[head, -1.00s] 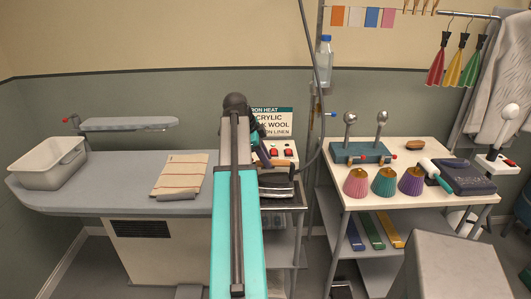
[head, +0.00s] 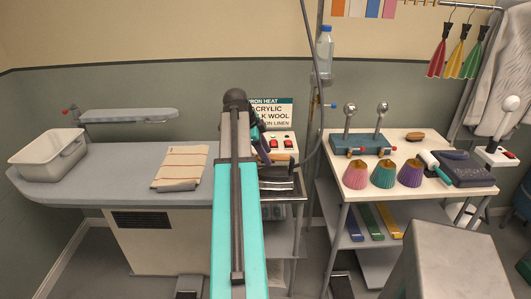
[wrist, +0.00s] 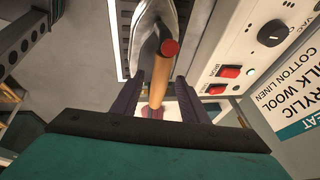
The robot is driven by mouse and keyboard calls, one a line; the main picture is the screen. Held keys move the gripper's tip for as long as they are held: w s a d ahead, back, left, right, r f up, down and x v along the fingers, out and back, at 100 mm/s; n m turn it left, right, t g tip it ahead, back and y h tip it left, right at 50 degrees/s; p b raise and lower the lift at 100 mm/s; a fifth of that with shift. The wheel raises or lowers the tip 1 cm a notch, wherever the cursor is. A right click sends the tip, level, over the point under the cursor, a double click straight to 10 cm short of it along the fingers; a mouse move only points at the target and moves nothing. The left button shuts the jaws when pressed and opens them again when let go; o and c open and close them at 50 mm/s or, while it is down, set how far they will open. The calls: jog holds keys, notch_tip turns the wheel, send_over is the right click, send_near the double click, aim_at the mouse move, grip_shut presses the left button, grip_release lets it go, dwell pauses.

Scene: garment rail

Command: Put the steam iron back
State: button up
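The steam iron shows in the wrist view as a silver body (wrist: 150,42) with an orange-brown handle (wrist: 160,78) ending in a red cap. My gripper (wrist: 160,80) has its two dark fingers either side of the handle, with narrow gaps visible between handle and fingers. In the head view my arm hides most of the iron and my gripper; only a bit of orange handle shows beside the arm. A dark, slatted rest (head: 277,184) lies on the small stand right of my arm.
A control box (head: 284,142) with red switches stands close to the right of the gripper, below the iron-heat sign (head: 272,112). The ironing board (head: 100,160) holds a white basin (head: 48,155) and a striped cloth (head: 182,165). A crowded white trolley (head: 345,195) stands right; a hose hangs between.

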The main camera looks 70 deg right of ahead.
jog(key=shift+r, duration=0.15)
jog(key=b+v, duration=0.2)
jog(key=v, duration=1)
jog(key=shift+s, duration=0.15)
dwell(0.9)
